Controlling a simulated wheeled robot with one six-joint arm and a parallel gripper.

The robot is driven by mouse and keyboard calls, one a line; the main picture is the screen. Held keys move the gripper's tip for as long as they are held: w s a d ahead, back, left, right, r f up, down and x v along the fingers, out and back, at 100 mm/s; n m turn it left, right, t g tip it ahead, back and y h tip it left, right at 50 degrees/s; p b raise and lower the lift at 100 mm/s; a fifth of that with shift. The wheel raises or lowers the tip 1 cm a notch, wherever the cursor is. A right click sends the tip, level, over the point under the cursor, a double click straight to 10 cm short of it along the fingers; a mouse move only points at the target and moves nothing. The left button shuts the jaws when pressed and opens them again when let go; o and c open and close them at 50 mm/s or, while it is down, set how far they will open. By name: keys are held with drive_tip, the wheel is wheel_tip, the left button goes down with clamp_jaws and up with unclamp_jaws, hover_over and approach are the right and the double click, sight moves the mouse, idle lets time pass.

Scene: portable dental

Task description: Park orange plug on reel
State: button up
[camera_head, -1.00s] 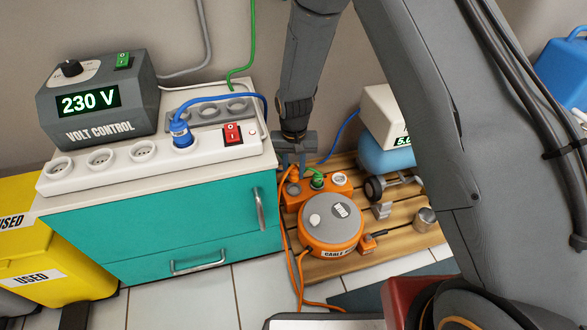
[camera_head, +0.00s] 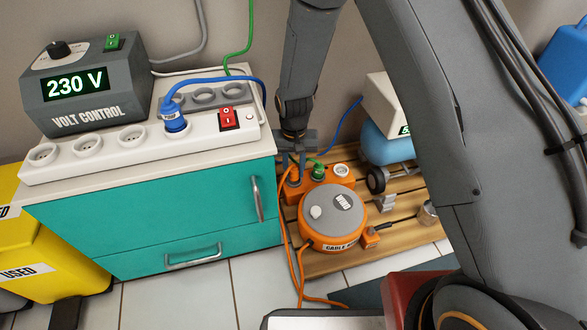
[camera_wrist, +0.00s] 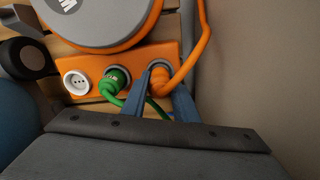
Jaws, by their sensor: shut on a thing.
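The orange cable reel (camera_head: 322,240) with a grey top stands on a wooden slatted platform. Its orange socket block (camera_head: 325,188) carries a white socket (camera_head: 341,170), a green plug (camera_head: 318,171) and a third socket at the left end. In the wrist view, the orange plug (camera_wrist: 160,78) is at that end socket, beside the green plug (camera_wrist: 115,79). My gripper (camera_head: 292,178) points down over it, and its blue-grey fingers (camera_wrist: 163,95) are shut on the orange plug. The plug's lower end is hidden, so I cannot tell how deep it sits.
A teal cabinet (camera_head: 150,228) stands close left of the reel, bearing a white power strip (camera_head: 100,158) with a blue plug (camera_head: 174,118) and a voltage box (camera_head: 85,85). The wall is close behind. A blue-and-white machine (camera_head: 388,142) stands right of the block.

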drive_tip(key=shift+f+b, duration=0.3)
drive_tip(key=shift+f, duration=0.65)
idle(0.7)
drive_tip(key=o, duration=1.1)
drive_tip(key=shift+o, duration=0.2)
drive_tip(key=shift+r, duration=0.1)
